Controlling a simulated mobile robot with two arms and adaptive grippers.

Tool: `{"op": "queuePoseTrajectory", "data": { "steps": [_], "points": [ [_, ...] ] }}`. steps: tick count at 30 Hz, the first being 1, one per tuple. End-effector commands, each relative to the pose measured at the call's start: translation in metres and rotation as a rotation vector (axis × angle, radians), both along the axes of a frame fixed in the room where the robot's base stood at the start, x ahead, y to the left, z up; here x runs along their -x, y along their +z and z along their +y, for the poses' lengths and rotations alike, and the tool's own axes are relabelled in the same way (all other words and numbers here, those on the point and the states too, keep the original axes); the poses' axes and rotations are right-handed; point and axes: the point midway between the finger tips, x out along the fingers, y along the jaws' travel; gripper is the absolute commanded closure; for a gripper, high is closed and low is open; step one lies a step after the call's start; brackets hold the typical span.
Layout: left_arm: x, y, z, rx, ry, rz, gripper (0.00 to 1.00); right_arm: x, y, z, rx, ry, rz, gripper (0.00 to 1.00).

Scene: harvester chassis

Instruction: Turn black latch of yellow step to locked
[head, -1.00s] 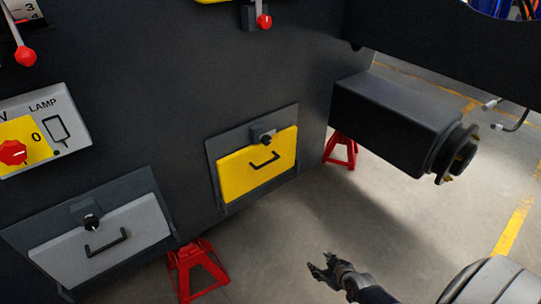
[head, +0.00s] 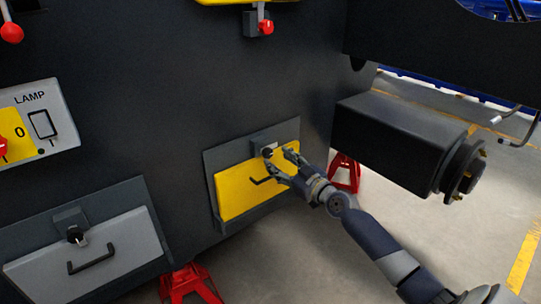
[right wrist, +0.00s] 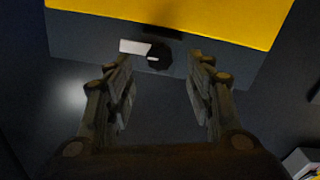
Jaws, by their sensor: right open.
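The yellow step (head: 230,195) is a yellow panel with a black handle, set in a dark frame on the machine's side. Its black latch (head: 267,152) is a small round knob at the top edge of the panel. In the right wrist view the latch (right wrist: 159,58) shows a light tab pointing left, and the yellow step (right wrist: 200,15) fills the top. My right gripper (head: 278,160) is open and empty close to the latch. In the right wrist view its fingertips (right wrist: 161,62) stand on either side of the knob; contact cannot be told. My left gripper is out of view.
A grey step (head: 120,255) with its own black latch is at lower left. A black box-shaped beam (head: 385,140) juts out just right of the yellow step, above a red stand (head: 345,172). A lamp switch panel (head: 30,125) is at left. Open floor lies at lower right.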

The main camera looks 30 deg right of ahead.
Motion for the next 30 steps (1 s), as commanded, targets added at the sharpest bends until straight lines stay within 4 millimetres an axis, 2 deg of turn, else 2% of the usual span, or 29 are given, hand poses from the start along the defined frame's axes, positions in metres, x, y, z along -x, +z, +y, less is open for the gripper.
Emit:
{"op": "queuePoseTrajectory", "data": {
  "steps": [3, 9, 15, 23, 28, 29, 30],
  "points": [
    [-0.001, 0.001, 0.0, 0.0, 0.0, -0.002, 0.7, -0.02, 0.001, 0.001, -0.003, -0.002, -0.003, 0.51],
    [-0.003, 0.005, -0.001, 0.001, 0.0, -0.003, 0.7, -0.042, -0.001, 0.003, -0.002, -0.002, 0.0, 0.51],
    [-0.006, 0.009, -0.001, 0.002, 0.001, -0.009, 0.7, -0.051, -0.001, 0.004, -0.002, -0.001, 0.0, 0.51],
    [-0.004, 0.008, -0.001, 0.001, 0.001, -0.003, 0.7, -0.051, -0.001, 0.004, -0.001, 0.0, 0.001, 0.51],
    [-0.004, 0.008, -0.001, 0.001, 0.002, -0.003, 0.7, -0.051, -0.001, 0.004, -0.001, 0.0, 0.001, 0.9],
    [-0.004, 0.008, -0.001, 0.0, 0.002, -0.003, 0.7, -0.051, -0.001, 0.004, -0.001, -0.001, 0.001, 0.95],
    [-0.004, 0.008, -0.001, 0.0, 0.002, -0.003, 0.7, -0.051, -0.001, 0.004, -0.001, -0.001, 0.001, 0.95]
  ]
}}
